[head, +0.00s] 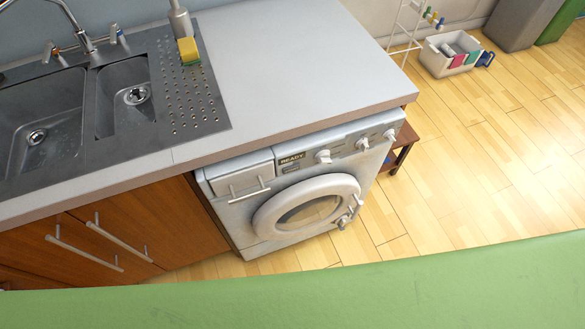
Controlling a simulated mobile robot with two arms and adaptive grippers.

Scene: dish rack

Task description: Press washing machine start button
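A white washing machine (300,185) stands under the right end of the counter. Its round door (308,207) looks closed. A knob (323,156) sits right of the display, and others are further right. A small dark area (291,167) lies just below the display. The start button cannot be singled out at this size. Neither of my grippers is in view.
The grey counter (290,70) holds a double sink (75,110), a faucet and a yellow sponge (188,50). Wooden cabinets (140,230) are left of the machine. A green surface (300,290) crosses the bottom. A white bin (448,54) stands on open wooden floor (490,150).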

